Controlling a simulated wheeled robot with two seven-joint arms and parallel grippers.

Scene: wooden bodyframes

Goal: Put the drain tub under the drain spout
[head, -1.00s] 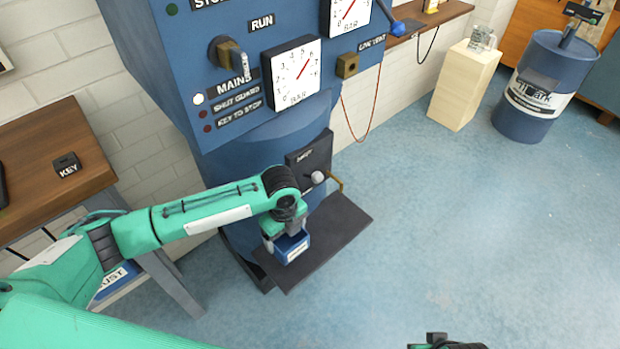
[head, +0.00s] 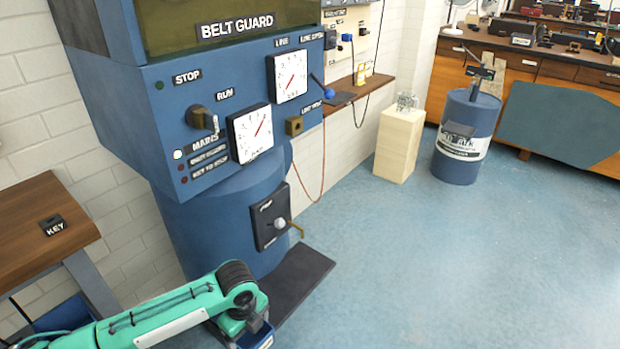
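The blue drain tub (head: 262,338) with a pale label is partly cut off by the bottom edge of the head view. My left gripper (head: 238,328) is right at the tub, seen from above; its fingers are hidden, so I cannot tell whether they are shut on it. The tub is over the dark plate (head: 300,276) at the machine's foot; whether it touches the plate is unclear. The brass drain spout (head: 296,228) sticks out from a black panel (head: 268,212) with a round knob, above and right of the tub. My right gripper is out of view.
The blue machine (head: 215,225) stands behind the plate. A wooden table (head: 35,225) with a KEY label is at left. A pale wooden block (head: 399,148) and a blue drum (head: 466,140) stand at back right. The floor right of the plate is clear.

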